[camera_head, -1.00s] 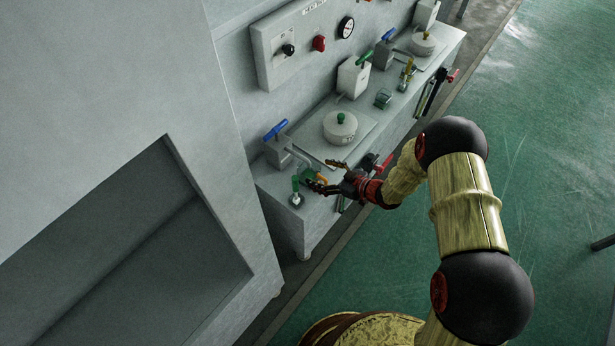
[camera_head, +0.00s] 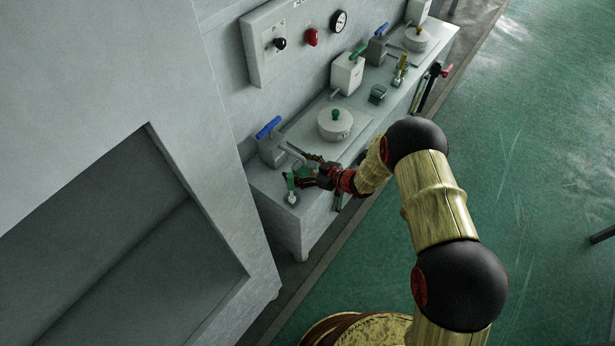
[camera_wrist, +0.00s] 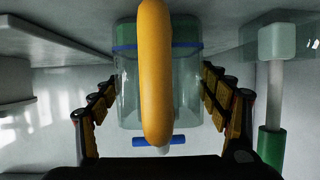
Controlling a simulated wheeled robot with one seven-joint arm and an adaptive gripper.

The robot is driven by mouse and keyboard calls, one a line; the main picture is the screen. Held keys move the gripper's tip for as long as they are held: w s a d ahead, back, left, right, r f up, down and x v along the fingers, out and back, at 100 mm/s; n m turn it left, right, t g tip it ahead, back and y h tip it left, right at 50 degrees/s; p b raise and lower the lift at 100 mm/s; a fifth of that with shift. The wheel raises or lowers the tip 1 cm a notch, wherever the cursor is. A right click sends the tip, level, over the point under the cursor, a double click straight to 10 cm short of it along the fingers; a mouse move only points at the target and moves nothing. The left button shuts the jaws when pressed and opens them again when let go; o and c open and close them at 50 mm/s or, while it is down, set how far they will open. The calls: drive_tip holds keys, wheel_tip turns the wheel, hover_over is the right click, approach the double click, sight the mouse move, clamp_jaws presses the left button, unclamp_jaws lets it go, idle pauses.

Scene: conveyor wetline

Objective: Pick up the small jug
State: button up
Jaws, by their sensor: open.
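The small jug (camera_wrist: 184,88) is clear and greenish, with a blue band and an orange handle (camera_wrist: 155,75) that faces the wrist camera. It stands at the near left end of the bench. In the head view only a bit of green of the jug (camera_head: 303,171) shows, and my gripper hides most of it. My gripper (camera_wrist: 158,82) is open, with one finger on each side of the jug in the wrist view. Whether either finger touches the jug, I cannot tell.
A blue-levered tap (camera_head: 268,140) stands behind the jug. A round lidded pot (camera_head: 335,125) sits further along the bench (camera_head: 262,182). A large grey cabinet (camera_head: 110,60) stands to the left.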

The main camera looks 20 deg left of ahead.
drive_tip(key=shift+c, duration=0.6)
drive_tip(key=c, duration=1.3)
